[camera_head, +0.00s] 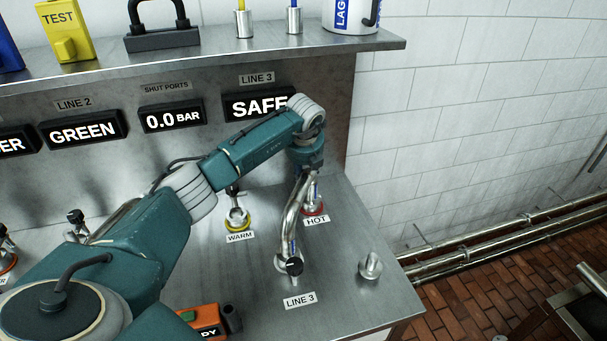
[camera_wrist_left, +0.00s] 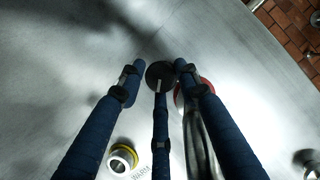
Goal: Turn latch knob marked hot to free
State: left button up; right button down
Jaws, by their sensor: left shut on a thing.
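The hot port has a red ring (camera_head: 322,209) and a label "HOT" (camera_head: 316,220); the red ring also shows in the left wrist view (camera_wrist_left: 179,97). A dark round latch knob (camera_wrist_left: 159,75) with a pale mark sits beside the red ring. My left gripper (camera_wrist_left: 157,74) has its blue fingers around this knob and is shut on it. In the head view the gripper and knob are largely hidden under my wrist and a curved metal pipe. My right gripper is not in view.
The warm port (camera_head: 237,222), with a yellow ring, stands left of the hot port. A metal fitting (camera_head: 370,265) stands at the right. The display above reads "SAFE" (camera_head: 258,105). An orange device (camera_head: 207,320) lies at the front. A shelf (camera_head: 380,43) overhangs the back.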

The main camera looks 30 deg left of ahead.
pick_arm(q)
jog(key=shift+w+r+n+y+b, duration=0.3)
jog(key=shift+w+r+n+b, duration=0.1)
jog(key=shift+n, duration=0.7)
jog(key=o, duration=1.1)
jog(key=shift+f, duration=0.1)
jog(key=shift+f, duration=0.1)
jog(key=shift+v, duration=3.8)
